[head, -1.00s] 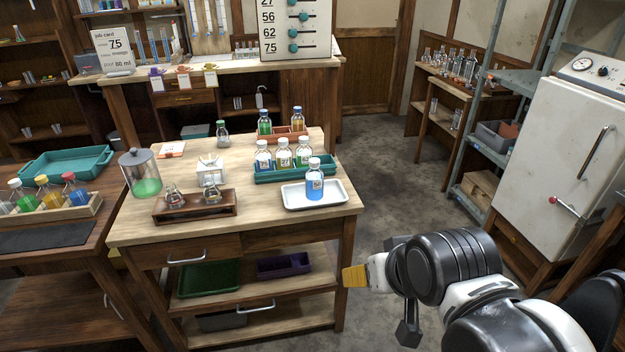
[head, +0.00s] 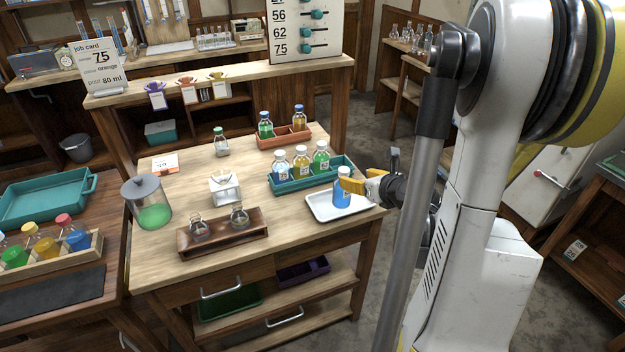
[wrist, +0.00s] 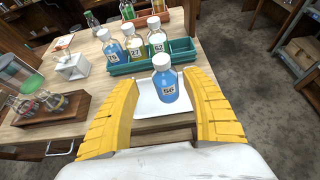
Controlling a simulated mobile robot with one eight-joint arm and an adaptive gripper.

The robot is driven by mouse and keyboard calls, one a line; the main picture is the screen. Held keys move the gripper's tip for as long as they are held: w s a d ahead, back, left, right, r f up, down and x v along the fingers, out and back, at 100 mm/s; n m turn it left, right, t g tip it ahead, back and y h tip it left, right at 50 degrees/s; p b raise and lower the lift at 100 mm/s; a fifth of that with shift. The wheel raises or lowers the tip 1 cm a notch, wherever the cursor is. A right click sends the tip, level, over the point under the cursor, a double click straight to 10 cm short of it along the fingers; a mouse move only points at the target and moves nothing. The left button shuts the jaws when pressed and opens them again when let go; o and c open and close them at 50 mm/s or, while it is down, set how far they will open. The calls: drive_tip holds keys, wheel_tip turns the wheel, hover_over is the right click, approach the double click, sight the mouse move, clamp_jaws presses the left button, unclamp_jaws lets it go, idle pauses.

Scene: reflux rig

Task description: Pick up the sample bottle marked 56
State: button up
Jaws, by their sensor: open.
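The sample bottle marked 56 (wrist: 166,84) holds blue liquid, has a white cap and stands upright on the white tray (wrist: 147,101). In the head view the bottle (head: 341,194) is partly hidden by my gripper (head: 355,184), and the tray (head: 325,212) lies at the table's right front corner. In the wrist view my gripper (wrist: 165,112) is open, its yellow fingers on either side of the picture with the bottle between and a little beyond them. The fingers appear apart from the bottle.
A teal rack (head: 298,184) behind the tray holds several capped bottles, with an orange rack (head: 285,140) further back. A wooden holder (head: 222,238) with small flasks and a lidded green jar (head: 151,212) stand to the left.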

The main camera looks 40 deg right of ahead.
sight(347, 174)
drive_tip(key=b+x, duration=0.3)
drive_tip(key=x, duration=0.7)
drive_tip(key=shift+d+f+b, duration=0.15)
drive_tip(key=shift+d+b, duration=0.05)
drive_tip(key=shift+b, duration=0.15)
drive_tip(key=shift+c, duration=0.8)
clamp_jaws()
